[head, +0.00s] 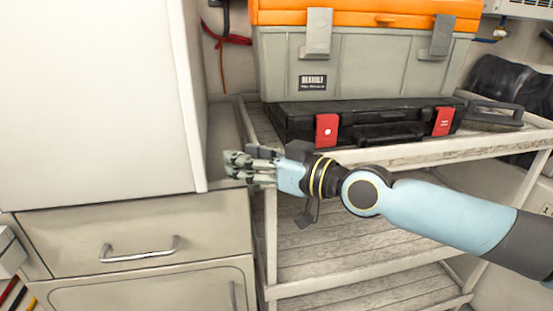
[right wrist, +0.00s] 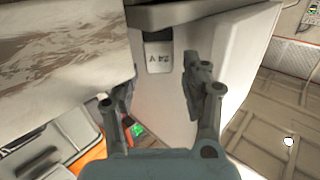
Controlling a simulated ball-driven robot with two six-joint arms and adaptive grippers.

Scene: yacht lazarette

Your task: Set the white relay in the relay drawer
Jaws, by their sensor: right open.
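My right gripper (head: 236,168) reaches left past the trolley to the edge of the tall white cabinet in the head view. In the right wrist view its two fingers (right wrist: 155,100) are apart, with nothing held between them. A small white and grey block marked 24V (right wrist: 158,52) shows beyond the fingers, against a pale surface; it may be the white relay, but I cannot be sure. I see no relay in the head view. A closed drawer (head: 72,236) with a metal handle is at lower left, and I cannot tell if it is the relay drawer. My left gripper is not in view.
The white cabinet (head: 95,95) blocks the left. A wooden-shelved trolley (head: 345,250) stands beneath my right arm. It carries a black case (head: 385,123) with red latches and a grey toolbox (head: 375,65) with an orange lid.

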